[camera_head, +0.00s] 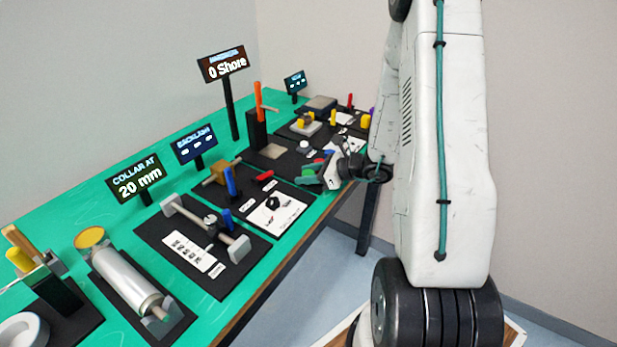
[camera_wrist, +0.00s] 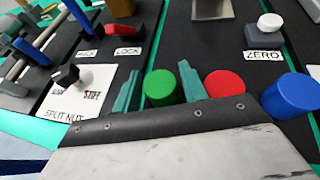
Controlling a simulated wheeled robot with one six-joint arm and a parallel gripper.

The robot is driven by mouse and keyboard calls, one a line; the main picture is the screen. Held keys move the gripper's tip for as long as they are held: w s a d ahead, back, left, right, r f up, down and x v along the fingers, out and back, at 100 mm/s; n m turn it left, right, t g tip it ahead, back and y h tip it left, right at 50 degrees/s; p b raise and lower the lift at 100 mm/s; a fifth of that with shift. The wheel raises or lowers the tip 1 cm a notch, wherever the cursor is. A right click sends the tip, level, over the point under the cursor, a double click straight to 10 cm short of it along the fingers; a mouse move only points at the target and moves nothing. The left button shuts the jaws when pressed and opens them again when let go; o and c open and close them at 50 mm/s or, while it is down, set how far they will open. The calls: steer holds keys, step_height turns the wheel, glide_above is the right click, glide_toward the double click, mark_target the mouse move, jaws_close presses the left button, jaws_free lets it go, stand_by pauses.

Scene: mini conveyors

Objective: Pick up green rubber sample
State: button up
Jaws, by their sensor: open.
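The green rubber sample (camera_wrist: 160,87) is a short round cylinder on the black mat, seen in the wrist view. My gripper (camera_wrist: 158,64) is open, with one teal finger on each side of the green sample in the picture. I cannot tell whether the fingers touch it, and its lower part is hidden behind my gripper's body. A red sample (camera_wrist: 225,86) stands just right of the right finger, and a blue sample (camera_wrist: 291,97) stands further right. In the head view my gripper (camera_head: 311,175) is low over the table's front edge.
A white button marked ZERO (camera_wrist: 270,22) stands behind the red and blue samples. A red LOCK piece (camera_wrist: 123,31) and a black knob on the SPLIT NUT card (camera_wrist: 66,75) lie to the left. In the head view the "0 Shore" display (camera_head: 226,66) rises on a post behind.

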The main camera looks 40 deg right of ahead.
steer(key=c, duration=0.7)
steer(key=shift+c, duration=0.2)
steer(key=shift+r, duration=0.15)
